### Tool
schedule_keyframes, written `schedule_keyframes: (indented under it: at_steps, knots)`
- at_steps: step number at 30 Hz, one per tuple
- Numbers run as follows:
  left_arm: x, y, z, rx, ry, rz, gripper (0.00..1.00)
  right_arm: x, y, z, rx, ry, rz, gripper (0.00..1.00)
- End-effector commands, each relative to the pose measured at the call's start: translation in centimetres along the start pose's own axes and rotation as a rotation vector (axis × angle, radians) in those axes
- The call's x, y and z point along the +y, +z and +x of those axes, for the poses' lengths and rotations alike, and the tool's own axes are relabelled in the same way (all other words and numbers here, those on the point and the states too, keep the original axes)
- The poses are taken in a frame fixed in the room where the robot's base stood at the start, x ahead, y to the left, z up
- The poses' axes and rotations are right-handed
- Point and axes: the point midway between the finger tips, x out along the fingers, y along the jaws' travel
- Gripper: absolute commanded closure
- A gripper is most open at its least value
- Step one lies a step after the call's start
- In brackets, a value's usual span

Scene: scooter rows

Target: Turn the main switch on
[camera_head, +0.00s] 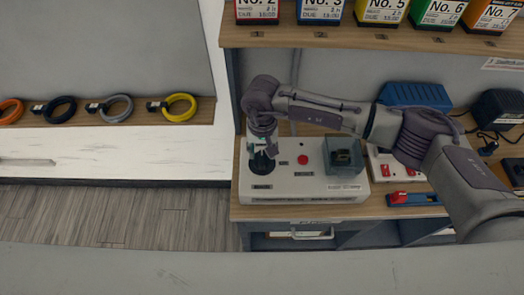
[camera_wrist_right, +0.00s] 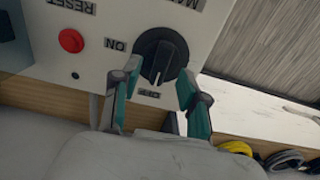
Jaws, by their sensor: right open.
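The main switch is a black rotary knob (camera_wrist_right: 160,57) on a light grey control box (camera_head: 305,190). In the right wrist view, the white mark on its grip points down toward the OFF label (camera_wrist_right: 149,93). The ON label (camera_wrist_right: 115,45) is to the left of the knob. In the head view the knob (camera_head: 261,166) is partly covered by my right gripper (camera_head: 263,148), which comes down over it. In the wrist view the green-padded fingers (camera_wrist_right: 158,82) are apart on either side of the knob's lower part. I cannot tell whether they touch it. My left gripper is out of view.
A red RESET button (camera_wrist_right: 71,40) sits beside the switch, and a clear-covered socket (camera_head: 343,157) is farther right. A red-and-blue tool (camera_head: 412,198) lies on the bench. A shelf of numbered boxes (camera_head: 385,12) overhangs. Coiled cables (camera_head: 118,108) lie on the left ledge.

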Motion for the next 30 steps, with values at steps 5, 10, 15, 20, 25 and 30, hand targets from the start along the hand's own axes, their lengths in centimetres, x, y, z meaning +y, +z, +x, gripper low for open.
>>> schedule_keyframes:
  at_steps: [5,10,15,20,25,30]
  knots:
    - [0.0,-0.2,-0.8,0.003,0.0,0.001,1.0,-0.1,0.1,2.0,-0.003,-0.001,0.002,0.56]
    - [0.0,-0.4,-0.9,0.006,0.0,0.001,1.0,0.0,0.0,2.8,0.0,-0.001,0.001,0.56]
    - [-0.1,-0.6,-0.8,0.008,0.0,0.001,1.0,0.0,0.0,2.9,0.0,-0.001,0.001,0.56]
    - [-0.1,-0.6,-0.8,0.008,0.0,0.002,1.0,-0.1,0.0,2.9,0.0,-0.001,0.001,0.73]
    - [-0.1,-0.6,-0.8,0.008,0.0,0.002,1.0,0.0,0.0,2.8,0.0,-0.001,0.001,1.0]
    - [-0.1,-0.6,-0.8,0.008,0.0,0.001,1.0,0.0,0.0,2.8,0.0,-0.001,0.002,1.0]
